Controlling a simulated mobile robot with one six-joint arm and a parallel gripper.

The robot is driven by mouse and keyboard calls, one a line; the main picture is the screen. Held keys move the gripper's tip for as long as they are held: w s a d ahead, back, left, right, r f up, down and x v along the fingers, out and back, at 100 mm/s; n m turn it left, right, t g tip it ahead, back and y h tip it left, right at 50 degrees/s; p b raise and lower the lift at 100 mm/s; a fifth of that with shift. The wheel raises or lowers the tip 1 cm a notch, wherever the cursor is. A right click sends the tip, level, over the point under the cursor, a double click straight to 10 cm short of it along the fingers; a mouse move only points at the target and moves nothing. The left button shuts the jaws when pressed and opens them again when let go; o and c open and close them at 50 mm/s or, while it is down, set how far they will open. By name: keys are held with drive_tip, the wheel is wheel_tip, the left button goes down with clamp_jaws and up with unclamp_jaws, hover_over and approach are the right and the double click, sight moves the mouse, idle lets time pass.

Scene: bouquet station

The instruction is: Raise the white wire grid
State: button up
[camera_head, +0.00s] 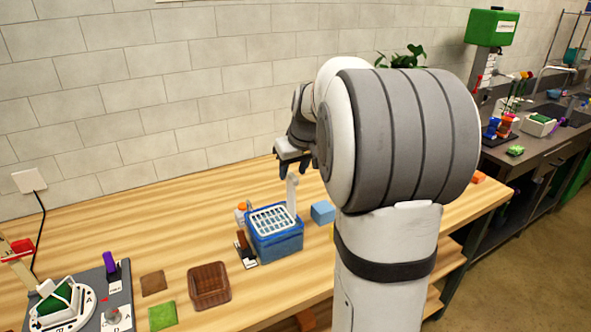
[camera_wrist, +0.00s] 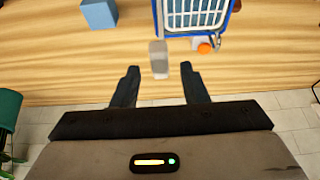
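The white wire grid (camera_head: 272,218) sits in the top of a blue basket (camera_head: 276,245) on the wooden table; part of it also shows at the top of the wrist view (camera_wrist: 193,14). A pale upright handle (camera_head: 291,195) rises at the grid's right side; its grey end shows in the wrist view (camera_wrist: 158,54). My gripper (camera_head: 293,163) is above the handle. In the wrist view my gripper (camera_wrist: 160,68) is open, with the handle's end between the lines of its two fingers and a gap on each side. I cannot tell how far the handle reaches between them.
A light blue cube (camera_head: 323,211) stands right of the basket. A bottle with an orange cap (camera_wrist: 204,45) stands close beside the basket. A brown wooden bowl (camera_head: 208,286), a brown mat (camera_head: 153,283) and a green mat (camera_head: 162,315) lie to the left. A tiled wall (camera_head: 150,100) stands behind.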

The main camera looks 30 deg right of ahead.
drive_tip(key=v, duration=0.7)
drive_tip(key=shift+b, duration=0.3)
drive_tip(key=shift+s, duration=0.1)
drive_tip(key=s+a+f, duration=0.4)
drive_tip(key=s+a, duration=0.1)
drive_tip(key=s, duration=0.2)
drive_tip(key=s+a+f+g, duration=0.1)
drive_tip(key=s+a+f, duration=0.3)
drive_tip(key=s, duration=0.4)
drive_tip(key=s+a+f, duration=0.4)
drive_tip(key=s+a, duration=0.2)
drive_tip(key=s, duration=0.2)
